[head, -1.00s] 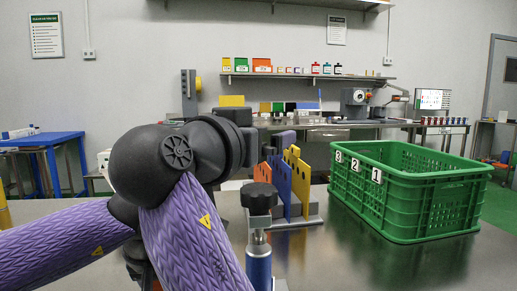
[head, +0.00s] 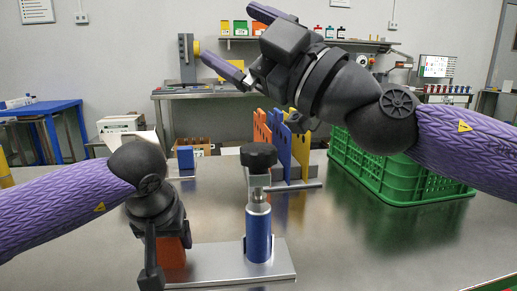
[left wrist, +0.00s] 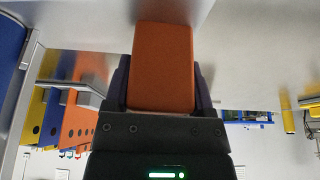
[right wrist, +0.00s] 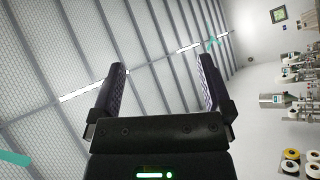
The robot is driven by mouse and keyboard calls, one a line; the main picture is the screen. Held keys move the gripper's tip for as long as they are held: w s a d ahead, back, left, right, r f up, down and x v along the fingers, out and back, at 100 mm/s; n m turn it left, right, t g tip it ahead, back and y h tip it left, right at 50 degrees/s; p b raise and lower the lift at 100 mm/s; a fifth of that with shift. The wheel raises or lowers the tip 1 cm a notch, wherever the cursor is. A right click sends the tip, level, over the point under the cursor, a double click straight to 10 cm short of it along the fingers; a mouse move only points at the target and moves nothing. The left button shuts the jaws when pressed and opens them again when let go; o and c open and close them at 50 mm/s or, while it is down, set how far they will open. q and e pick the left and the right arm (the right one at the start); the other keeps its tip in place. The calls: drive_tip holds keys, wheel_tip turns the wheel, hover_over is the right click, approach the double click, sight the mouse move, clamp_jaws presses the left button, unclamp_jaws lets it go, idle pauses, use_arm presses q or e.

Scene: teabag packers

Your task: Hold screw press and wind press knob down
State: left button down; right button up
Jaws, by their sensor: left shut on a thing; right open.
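The screw press stands on the steel table. It has a flat metal base plate (head: 270,262), a blue cylinder (head: 258,235), a metal screw above it and a black knob (head: 258,155) on top. An orange block (head: 171,252) rises at the left end of the base. My left gripper (head: 165,255) is shut on this orange block, which shows between the fingers in the left wrist view (left wrist: 160,68). My right gripper (head: 246,40) is open and empty, raised above and apart from the knob, its fingers pointing up-left. The right wrist view shows nothing between its fingers (right wrist: 158,88).
Behind the press stands a rack with blue, orange and yellow plates (head: 300,145). A green crate (head: 400,178) stands at the right, partly hidden by my right arm. A small blue block (head: 185,157) stands behind my left arm. The table right of the press is clear.

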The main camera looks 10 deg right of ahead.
sight(275, 155)
drive_tip(key=s+d+f+m+g+h, duration=0.35)
drive_tip(key=d+f+m, duration=0.55)
drive_tip(key=d+f, duration=0.4)
drive_tip(key=x, duration=0.4)
drive_tip(key=f+x, duration=0.1)
drive_tip(key=x, duration=0.3)
drive_tip(key=s+x, duration=0.1)
drive_tip(key=x, duration=0.3)
drive_tip(key=shift+w+a+f, duration=0.25)
drive_tip(key=shift+w+a, duration=0.05)
drive_tip(key=shift+a, duration=0.35)
drive_tip(key=c, duration=1.2)
